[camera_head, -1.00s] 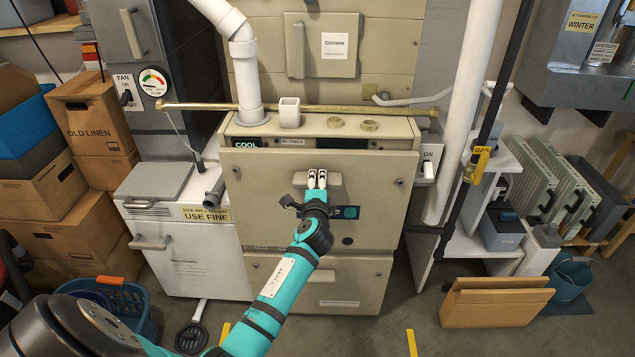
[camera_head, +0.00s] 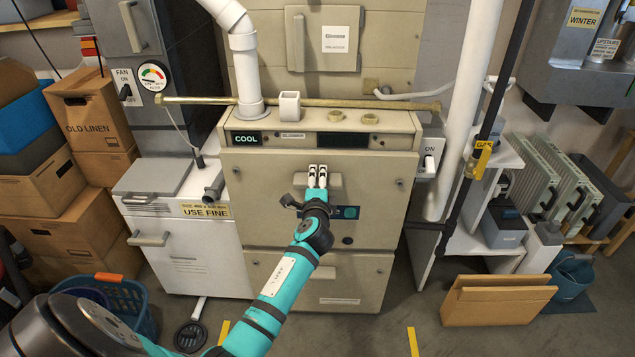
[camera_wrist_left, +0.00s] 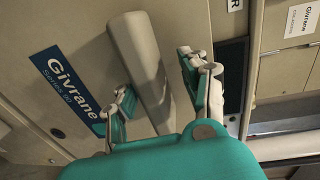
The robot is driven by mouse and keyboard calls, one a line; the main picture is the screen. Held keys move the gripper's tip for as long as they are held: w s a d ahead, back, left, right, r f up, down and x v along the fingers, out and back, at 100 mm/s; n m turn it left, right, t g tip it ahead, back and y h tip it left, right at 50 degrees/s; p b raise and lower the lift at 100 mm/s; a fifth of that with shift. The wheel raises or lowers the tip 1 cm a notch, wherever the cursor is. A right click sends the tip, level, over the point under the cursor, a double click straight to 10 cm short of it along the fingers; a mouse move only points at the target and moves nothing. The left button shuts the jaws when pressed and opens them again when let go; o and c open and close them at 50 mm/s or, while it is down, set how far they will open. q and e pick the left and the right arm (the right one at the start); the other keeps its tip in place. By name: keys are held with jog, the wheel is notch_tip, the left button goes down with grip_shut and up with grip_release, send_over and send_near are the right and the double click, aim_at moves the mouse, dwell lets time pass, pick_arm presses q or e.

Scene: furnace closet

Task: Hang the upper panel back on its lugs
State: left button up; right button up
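The upper panel (camera_head: 265,205) is a beige sheet across the front of the furnace cabinet, upright, just below the control strip with the COOL display (camera_head: 247,138). Its lugs are hidden, so I cannot tell whether it bears on them. My left gripper (camera_head: 317,178) is at the panel's handle (camera_head: 333,187). My right gripper is not in view.
A brass rod (camera_head: 300,102), a square white cup (camera_head: 289,106) and two brass rings lie on the cabinet top. The lower panel (camera_head: 270,278) is directly below. A white pipe (camera_head: 462,130) and yellow-handled gas valve (camera_head: 478,158) stand right.

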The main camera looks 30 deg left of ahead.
pick_arm(q)
jog(key=shift+s+f, duration=0.1)
jog(key=shift+f, duration=0.3)
jog(key=shift+p+v, duration=0.35)
jog(key=shift+v, duration=0.4)
jog(key=p+v, duration=0.1)
jog(key=v, duration=0.5)
jog(key=shift+s+d+r+p, duration=0.1)
jog(key=shift+s+r+p, duration=0.15)
jog(key=shift+p, duration=0.15)
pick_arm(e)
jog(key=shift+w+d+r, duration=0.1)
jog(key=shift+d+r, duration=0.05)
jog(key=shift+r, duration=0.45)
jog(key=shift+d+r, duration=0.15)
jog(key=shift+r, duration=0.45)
pick_arm(q)
jog(key=shift+w, duration=0.1)
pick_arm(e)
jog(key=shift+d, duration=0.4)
